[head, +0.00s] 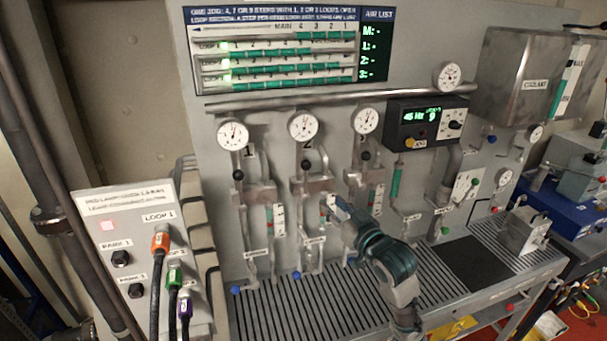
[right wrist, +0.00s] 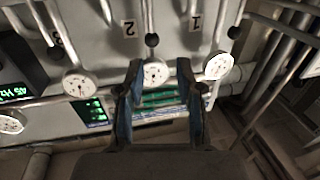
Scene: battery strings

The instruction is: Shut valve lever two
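Valve lever two, with a black ball knob (head: 305,164), stands upright on the middle pipe, under the gauge (head: 303,125) and the number 2. Its knob also shows in the right wrist view (right wrist: 152,40), beyond the fingertips, near the label 2 (right wrist: 129,28). My right gripper (head: 331,205) is in front of the panel, below and right of that knob, between lines two and three. In the right wrist view, its two blue-sided fingers (right wrist: 160,64) are apart with nothing between them, and gauge two (right wrist: 155,73) shows behind. My left gripper is not in view.
Similar black knobs stand on line one (head: 238,175) and line three (head: 365,155), on either side. A pump-speed box (head: 425,125) is to the right. A cable box (head: 145,250) stands front left. The slatted bench top (head: 290,312) is mostly clear.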

